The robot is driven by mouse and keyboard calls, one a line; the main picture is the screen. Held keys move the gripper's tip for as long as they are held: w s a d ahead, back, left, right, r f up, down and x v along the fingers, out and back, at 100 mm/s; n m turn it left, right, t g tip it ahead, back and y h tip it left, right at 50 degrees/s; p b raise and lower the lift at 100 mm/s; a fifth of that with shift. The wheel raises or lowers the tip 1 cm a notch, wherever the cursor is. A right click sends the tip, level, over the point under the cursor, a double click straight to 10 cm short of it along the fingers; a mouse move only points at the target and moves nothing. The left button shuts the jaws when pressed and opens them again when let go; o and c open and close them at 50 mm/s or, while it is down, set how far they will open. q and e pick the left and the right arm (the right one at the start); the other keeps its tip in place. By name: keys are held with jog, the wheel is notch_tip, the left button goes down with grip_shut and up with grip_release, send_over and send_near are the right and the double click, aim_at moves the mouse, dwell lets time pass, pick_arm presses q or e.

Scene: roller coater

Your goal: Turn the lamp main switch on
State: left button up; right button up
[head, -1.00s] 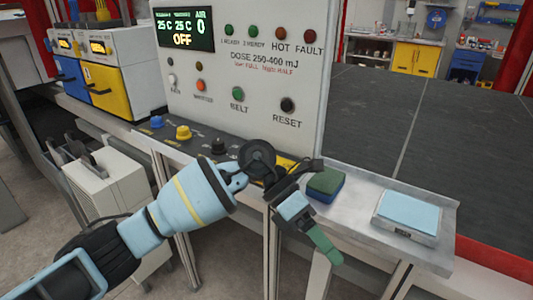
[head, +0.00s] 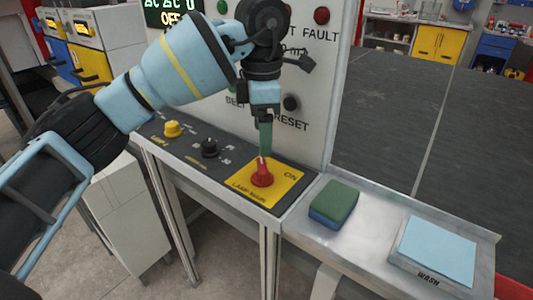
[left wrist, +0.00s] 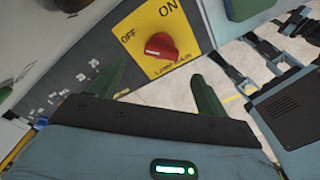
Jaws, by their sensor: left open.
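The lamp main switch is a red knob (head: 262,175) on a yellow plate (head: 285,190) at the right end of the dark control panel. In the head view its raised grip points away toward the cabinet, and "ON" is printed to its right. The left wrist view shows the red knob (left wrist: 161,46) with "OFF" to its left and "ON" above; its white mark is on the left, OFF side. My left gripper (head: 265,140) points down just above and behind the knob; its fingertip hides part of the plate. In the left wrist view the green fingers (left wrist: 160,88) are apart, with nothing between them.
A black knob (head: 209,148) and a yellow knob (head: 172,129) stand left of the switch. The upright cabinet face with a black reset button (head: 291,103) rises behind. A green-and-blue sponge (head: 334,203) and a light blue pad (head: 437,250) lie on the metal shelf to the right.

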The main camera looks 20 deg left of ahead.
aim_at(262, 165)
pick_arm(q)
jog(key=shift+s+f, duration=0.15)
jog(key=shift+s, duration=0.05)
jog(key=shift+f, duration=0.4)
notch_tip(262, 165, down, 7)
jog(key=shift+r, duration=0.15)
pick_arm(e)
jog(key=shift+s, duration=0.4)
pick_arm(q)
jog(key=c, duration=1)
pick_arm(e)
jog(key=shift+s+f, duration=0.1)
jog(key=shift+s, duration=0.05)
